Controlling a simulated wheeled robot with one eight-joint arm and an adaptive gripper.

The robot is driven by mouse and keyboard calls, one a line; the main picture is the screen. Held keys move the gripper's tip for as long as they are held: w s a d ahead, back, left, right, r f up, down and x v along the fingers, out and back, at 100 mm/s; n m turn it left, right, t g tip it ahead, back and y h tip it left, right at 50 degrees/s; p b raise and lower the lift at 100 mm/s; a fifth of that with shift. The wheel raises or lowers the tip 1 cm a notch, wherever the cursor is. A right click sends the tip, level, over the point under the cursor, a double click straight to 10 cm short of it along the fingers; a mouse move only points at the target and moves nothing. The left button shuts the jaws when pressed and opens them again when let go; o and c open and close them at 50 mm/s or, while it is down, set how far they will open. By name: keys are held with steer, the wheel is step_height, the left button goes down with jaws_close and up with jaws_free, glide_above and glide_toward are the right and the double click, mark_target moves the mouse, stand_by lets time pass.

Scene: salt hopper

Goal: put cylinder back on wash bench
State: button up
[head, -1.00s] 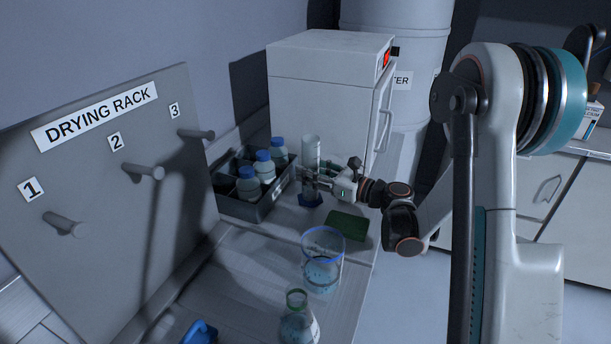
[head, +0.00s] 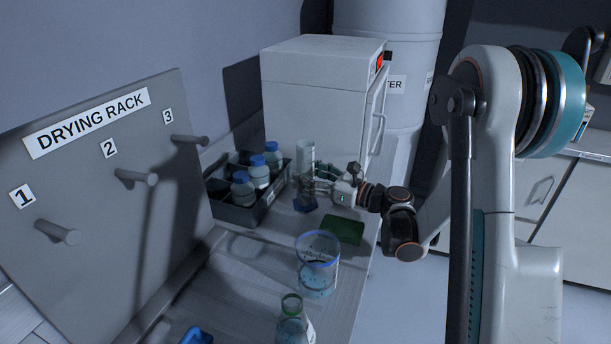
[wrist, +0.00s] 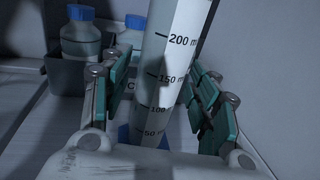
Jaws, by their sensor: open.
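The cylinder (head: 305,153) is a clear graduated tube on a blue base (head: 305,204). It stands upright on the wash bench (head: 245,262), beside the bottle crate and in front of the white cabinet. In the wrist view the cylinder (wrist: 172,75) shows its printed marks from 50 to 200, with part of the blue base (wrist: 128,134) below. My gripper (head: 316,186) is open at the cylinder. In the wrist view its teal-padded fingers (wrist: 163,90) stand on either side of the tube, with gaps visible between the pads and the tube.
A dark crate (head: 235,213) of blue-capped bottles stands left of the cylinder. A green sponge (head: 343,230), a blue-rimmed beaker (head: 318,265) and a green-necked flask (head: 291,325) lie nearer. The drying rack (head: 100,200) is at left, the white cabinet (head: 315,95) behind.

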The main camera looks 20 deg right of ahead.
steer(key=v, duration=1.1)
steer(key=shift+b, duration=0.4)
